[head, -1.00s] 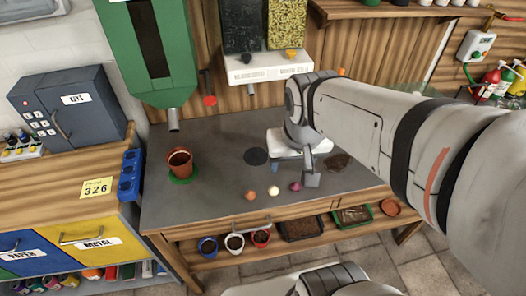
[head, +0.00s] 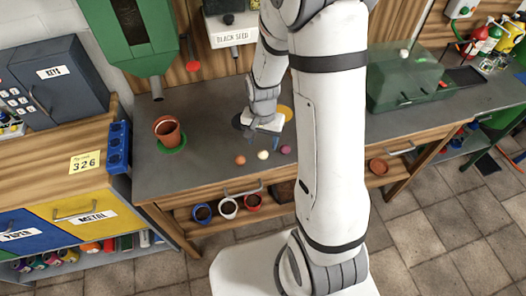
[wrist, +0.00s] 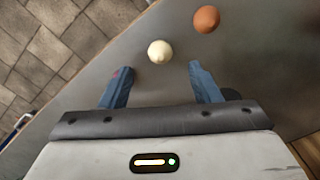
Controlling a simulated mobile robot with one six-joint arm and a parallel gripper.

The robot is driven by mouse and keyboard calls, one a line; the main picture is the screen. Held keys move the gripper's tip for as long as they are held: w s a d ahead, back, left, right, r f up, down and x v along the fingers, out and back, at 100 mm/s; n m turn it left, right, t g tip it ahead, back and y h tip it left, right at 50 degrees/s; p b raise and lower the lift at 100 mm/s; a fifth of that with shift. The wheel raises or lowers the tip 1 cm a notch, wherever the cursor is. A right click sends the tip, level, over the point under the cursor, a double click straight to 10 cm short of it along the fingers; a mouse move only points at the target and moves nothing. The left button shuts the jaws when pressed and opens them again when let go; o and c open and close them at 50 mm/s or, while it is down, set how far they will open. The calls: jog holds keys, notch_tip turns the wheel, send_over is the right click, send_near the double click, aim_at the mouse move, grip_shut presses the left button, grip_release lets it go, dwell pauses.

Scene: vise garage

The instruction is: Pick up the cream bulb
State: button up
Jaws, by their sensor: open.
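The cream bulb (head: 263,155) lies near the front edge of the grey bench top. It sits between an orange-brown bulb (head: 240,160) on its left and a purple bulb (head: 286,150) on its right. In the wrist view the cream bulb (wrist: 160,51) lies just beyond the fingertips, roughly midway between them, and the brown bulb (wrist: 207,19) is farther up and right. My gripper (wrist: 155,78) is open and empty, with blue fingers spread apart. In the head view my gripper (head: 262,140) is behind the cream bulb, above the bench.
A terracotta pot (head: 167,130) stands on a green disc at the bench's left. A blue rack (head: 118,147) is at the left edge. A clear green-based box (head: 405,80) stands at the right. Pots sit on the shelf below. Bench top left of the bulbs is clear.

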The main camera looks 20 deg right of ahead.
aim_at(263, 151)
jog(key=shift+w+f+p, duration=0.15)
jog(key=shift+f+p, duration=0.65)
jog(key=shift+f, duration=2.4)
jog(key=c, duration=1.1)
